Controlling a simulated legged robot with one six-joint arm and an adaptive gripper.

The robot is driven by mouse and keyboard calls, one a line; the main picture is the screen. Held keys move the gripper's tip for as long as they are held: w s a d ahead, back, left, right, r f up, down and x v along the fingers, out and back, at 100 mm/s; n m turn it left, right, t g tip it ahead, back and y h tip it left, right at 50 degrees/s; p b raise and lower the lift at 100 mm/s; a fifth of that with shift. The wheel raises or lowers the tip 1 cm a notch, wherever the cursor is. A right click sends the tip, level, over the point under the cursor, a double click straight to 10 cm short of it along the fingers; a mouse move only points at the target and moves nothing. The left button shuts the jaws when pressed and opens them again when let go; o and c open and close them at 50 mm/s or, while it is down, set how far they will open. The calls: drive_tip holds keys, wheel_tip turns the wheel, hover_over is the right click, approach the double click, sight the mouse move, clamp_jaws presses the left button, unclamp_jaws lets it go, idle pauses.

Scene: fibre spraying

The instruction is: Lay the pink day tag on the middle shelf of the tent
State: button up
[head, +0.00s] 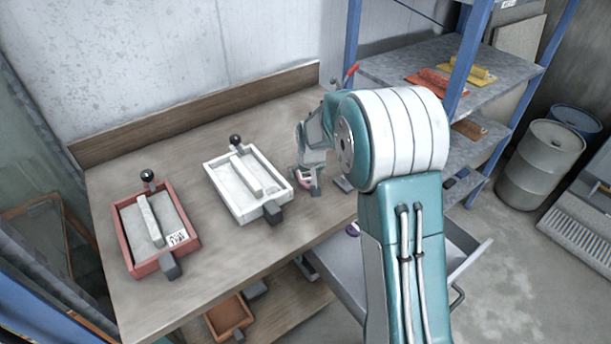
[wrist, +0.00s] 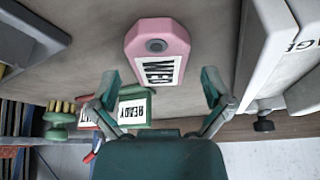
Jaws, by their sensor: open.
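The pink day tag (wrist: 158,48) lies on the bench in the wrist view, with a grey round spot and a white label reading "WED".
A white tray (head: 209,168) and a red tray (head: 118,212) stand on the wooden bench (head: 240,265). A green "READY" tag (wrist: 138,103) is near the fingers. A blue-posted rack (head: 400,65) stands right, with drums (head: 535,165) beyond. A drawer (head: 345,270) is open below the bench.

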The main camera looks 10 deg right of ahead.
drive_tip(key=shift+w+f, duration=0.2)
drive_tip(key=shift+f, duration=0.2)
drive_tip(key=shift+c, duration=0.3)
drive_tip(key=c, duration=0.8)
drive_tip(key=shift+r, duration=0.1)
